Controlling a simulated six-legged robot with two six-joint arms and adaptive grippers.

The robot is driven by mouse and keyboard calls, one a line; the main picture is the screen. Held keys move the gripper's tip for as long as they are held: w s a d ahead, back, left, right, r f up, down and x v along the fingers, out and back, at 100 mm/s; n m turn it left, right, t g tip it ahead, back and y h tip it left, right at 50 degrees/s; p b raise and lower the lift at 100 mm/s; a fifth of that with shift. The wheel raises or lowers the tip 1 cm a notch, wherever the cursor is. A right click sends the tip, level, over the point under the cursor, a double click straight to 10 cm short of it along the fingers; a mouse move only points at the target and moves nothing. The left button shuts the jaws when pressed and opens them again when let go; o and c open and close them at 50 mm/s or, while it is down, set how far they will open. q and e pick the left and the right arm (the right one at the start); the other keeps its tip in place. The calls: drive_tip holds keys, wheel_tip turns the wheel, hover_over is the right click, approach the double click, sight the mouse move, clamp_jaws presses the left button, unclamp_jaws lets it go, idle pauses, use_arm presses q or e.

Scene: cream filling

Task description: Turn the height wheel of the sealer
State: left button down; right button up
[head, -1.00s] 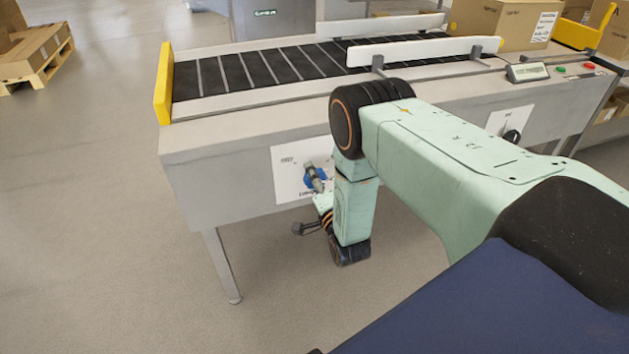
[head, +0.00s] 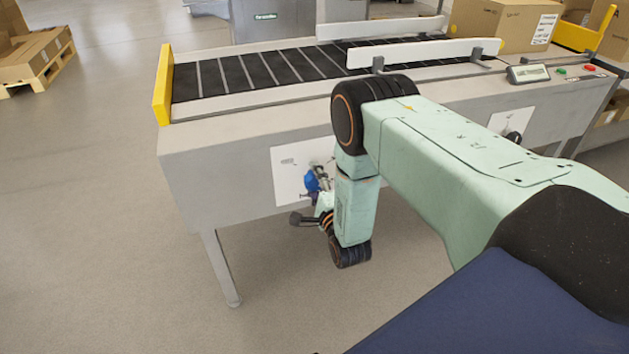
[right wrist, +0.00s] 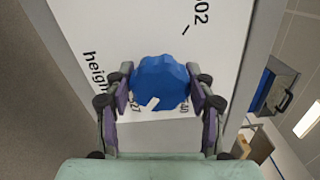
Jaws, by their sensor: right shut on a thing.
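The height wheel is a blue knob with a scalloped edge and a small white mark (right wrist: 160,80). It sits on a white panel (right wrist: 105,35) printed with "height" and numbers. In the head view the blue wheel (head: 311,181) shows on the front of the conveyor-like sealer (head: 200,170), partly covered by my gripper. My right gripper (right wrist: 161,88) is shut on the wheel, one finger pad on each side of it. In the head view my right gripper (head: 319,181) is small and partly hidden by my own arm. My left gripper is not in view.
A second white panel with a dark knob (head: 514,136) is farther right on the sealer's front. A display box (head: 528,73) and buttons are on top at the right. A carton (head: 500,25) stands at the back right.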

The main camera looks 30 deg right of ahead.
drive_tip(key=o, duration=1.2)
drive_tip(key=shift+s, duration=0.1)
drive_tip(key=v, duration=1.1)
drive_tip(key=shift+s+a, duration=0.2)
drive_tip(key=shift+s, duration=0.2)
drive_tip(key=x, duration=1.2)
drive_tip(key=shift+d, duration=0.1)
